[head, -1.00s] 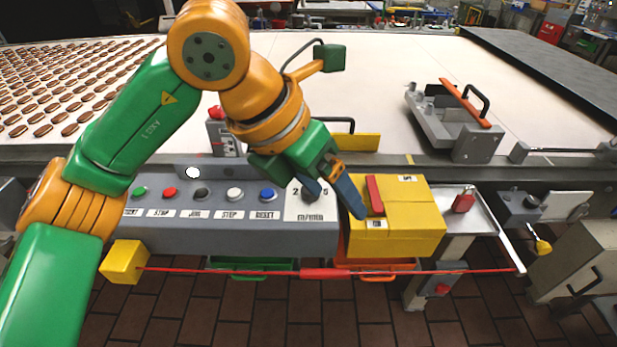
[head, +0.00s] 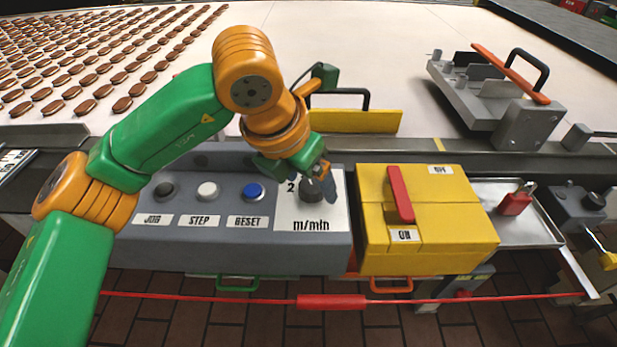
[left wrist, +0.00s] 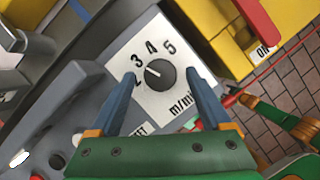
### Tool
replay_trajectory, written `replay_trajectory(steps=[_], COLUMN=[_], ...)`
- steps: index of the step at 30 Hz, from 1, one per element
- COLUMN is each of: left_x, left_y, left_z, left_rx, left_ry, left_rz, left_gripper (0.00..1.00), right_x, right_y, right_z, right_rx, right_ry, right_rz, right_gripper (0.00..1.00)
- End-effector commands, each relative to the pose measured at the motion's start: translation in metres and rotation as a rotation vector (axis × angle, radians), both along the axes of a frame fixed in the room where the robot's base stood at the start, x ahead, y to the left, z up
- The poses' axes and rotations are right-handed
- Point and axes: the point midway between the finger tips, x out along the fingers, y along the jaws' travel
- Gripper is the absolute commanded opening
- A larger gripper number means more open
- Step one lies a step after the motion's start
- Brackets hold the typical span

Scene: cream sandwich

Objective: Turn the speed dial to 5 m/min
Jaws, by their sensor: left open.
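The speed dial (left wrist: 160,75) is a round dark knob on a white plate (left wrist: 148,103) marked 2, 3, 4, 5 and m/min. Its white pointer line points toward the left, about between 2 and 3. In the head view the dial (head: 311,192) is partly hidden behind my gripper. My left gripper (head: 323,178) is over the dial plate. In the left wrist view its two blue fingers (left wrist: 161,73) are open, one on each side of the dial, with visible gaps. Whether the fingertips are down at the knob's height I cannot tell. My right gripper is not in view.
Right of the dial stands a yellow box (head: 450,225) with a red lever (head: 400,193) and an ON label. Left of it are blue, white and dark buttons (head: 253,192). A red cord (head: 230,296) runs along the front. The conveyor (head: 270,60) with sandwich cookies lies behind.

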Motion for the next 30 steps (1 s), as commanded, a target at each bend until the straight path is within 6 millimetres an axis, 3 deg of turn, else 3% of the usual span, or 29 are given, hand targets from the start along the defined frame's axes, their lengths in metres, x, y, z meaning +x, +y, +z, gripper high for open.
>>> replay_trajectory(steps=[8, 15, 17, 30], left_x=[0.0012, 0.0011, 0.0011, 0.0019], left_y=[-0.0011, -0.0012, -0.0012, 0.0002], left_z=[-0.0038, -0.0036, -0.0036, -0.0033], left_rx=[-0.001, -0.001, -0.001, -0.002], left_ry=[-0.002, 0.000, 0.000, 0.000], left_rz=[-0.001, -0.001, -0.001, -0.116], left_gripper=[0.79, 0.14, 0.00, 0.00], right_x=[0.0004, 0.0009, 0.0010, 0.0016], right_y=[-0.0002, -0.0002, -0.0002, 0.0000], right_z=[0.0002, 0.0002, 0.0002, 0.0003], right_rx=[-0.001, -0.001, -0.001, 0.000], right_ry=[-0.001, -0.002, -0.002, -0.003], right_rz=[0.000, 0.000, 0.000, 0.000], right_gripper=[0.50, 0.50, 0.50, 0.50])
